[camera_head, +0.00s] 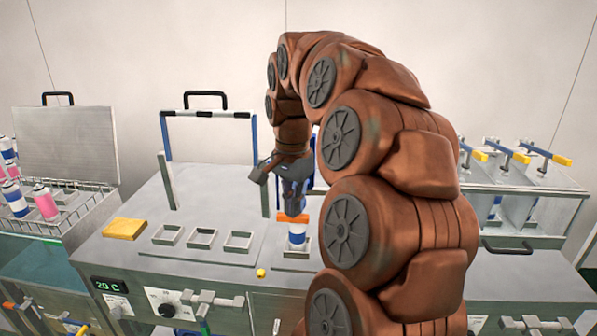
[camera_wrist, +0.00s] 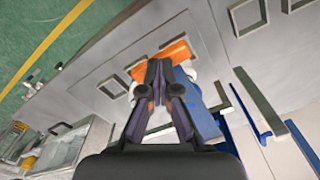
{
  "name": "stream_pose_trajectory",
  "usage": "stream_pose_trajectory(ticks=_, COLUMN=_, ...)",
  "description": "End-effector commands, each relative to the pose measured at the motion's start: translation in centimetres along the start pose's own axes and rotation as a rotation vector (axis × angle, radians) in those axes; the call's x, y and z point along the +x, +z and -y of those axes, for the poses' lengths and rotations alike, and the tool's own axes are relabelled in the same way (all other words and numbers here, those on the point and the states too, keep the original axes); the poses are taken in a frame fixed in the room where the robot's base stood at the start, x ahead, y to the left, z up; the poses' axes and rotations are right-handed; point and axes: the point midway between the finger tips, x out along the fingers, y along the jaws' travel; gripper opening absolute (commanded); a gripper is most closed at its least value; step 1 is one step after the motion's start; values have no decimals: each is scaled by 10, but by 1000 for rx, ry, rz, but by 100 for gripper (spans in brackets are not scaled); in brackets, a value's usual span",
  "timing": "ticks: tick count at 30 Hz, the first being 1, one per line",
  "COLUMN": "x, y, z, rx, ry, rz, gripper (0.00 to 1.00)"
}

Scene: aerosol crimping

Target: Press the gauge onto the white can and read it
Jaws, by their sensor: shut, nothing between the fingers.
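A white can with a blue band (camera_head: 297,239) stands upright in a holder on the grey bench, right of a row of square sockets. An orange piece (camera_head: 291,217) lies across its top; it also shows in the wrist view (camera_wrist: 178,49). My gripper (camera_head: 294,212) is shut and empty, pointing down directly above the orange piece; whether they touch is unclear. In the wrist view my closed fingers (camera_wrist: 159,66) cover part of the orange piece and most of the can. I cannot make out a gauge or its dial.
Three empty square sockets (camera_head: 203,238) and a yellow block (camera_head: 124,229) lie to the left. A wire rack (camera_head: 72,216) holds white-blue and pink cans at far left. An upright frame (camera_head: 210,114) stands behind.

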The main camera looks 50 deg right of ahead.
Motion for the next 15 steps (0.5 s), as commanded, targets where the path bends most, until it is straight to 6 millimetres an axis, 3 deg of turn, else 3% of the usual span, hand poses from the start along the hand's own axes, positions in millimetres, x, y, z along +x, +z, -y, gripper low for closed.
stream_pose_trajectory(ticks=7, x=-4, y=0, z=0, rx=0, ry=1, rz=1, gripper=0)
stream_pose_trajectory(ticks=15, x=-36, y=-5, z=4, rx=0, ry=-2, rz=-1, gripper=0)
